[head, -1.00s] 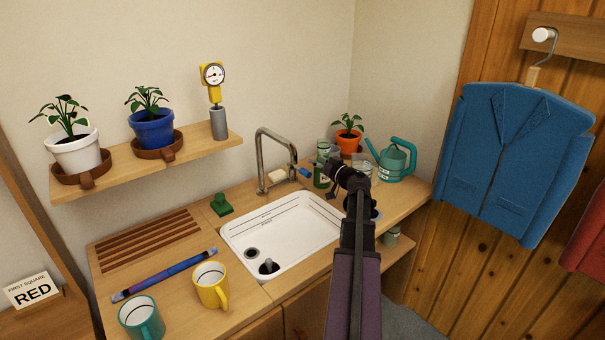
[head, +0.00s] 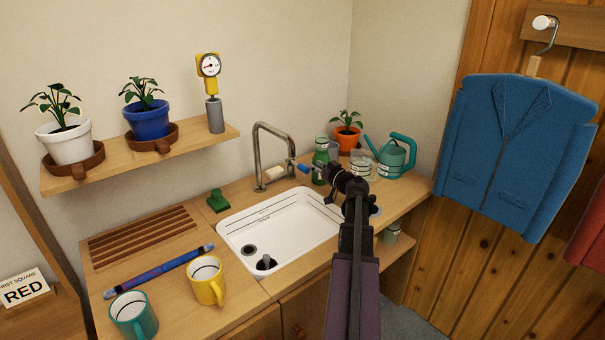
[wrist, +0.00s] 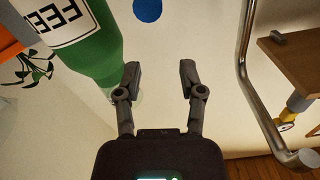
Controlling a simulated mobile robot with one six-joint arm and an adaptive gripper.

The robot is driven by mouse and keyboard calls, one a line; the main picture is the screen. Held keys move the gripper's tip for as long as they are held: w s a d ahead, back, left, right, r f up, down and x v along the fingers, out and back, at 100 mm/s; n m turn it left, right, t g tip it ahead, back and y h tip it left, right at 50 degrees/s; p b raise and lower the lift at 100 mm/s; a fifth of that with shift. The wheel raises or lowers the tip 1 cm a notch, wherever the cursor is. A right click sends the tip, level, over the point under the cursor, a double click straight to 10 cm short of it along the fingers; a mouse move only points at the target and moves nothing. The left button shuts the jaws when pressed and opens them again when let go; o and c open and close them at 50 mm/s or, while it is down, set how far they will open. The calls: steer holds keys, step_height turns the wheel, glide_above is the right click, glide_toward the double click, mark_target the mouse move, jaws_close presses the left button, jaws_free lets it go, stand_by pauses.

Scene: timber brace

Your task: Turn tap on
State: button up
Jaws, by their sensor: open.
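The tap (head: 258,155) is a bent silver pipe behind the white sink, with a blue handle (head: 304,169) at its right side. In the wrist view the tap's pipe (wrist: 246,70) runs down the right side, and a round blue piece, which looks like the handle's end (wrist: 148,9), shows at the top edge. My gripper (head: 329,181) is just right of the handle in the head view. In the wrist view its two fingers (wrist: 159,73) are apart with nothing between them. The blue piece lies beyond the fingertips, roughly in line with the gap.
A green bottle (head: 319,160) stands close behind my gripper; in the wrist view it (wrist: 92,48) is beside the left finger. A potted plant (head: 347,137) and teal watering can (head: 391,160) stand farther right. A soap bar (head: 275,174) lies by the tap. The sink (head: 290,222) is open in front.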

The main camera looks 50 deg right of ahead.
mark_target(303, 168)
steer(key=shift+f+b, duration=1.85)
steer(key=shift+f, duration=0.3)
steer(key=shift+w+d, duration=0.2)
steer(key=shift+w, duration=1.7)
steer(key=shift+w+d, duration=0.2)
steer(key=shift+w, duration=1.7)
jaws_close()
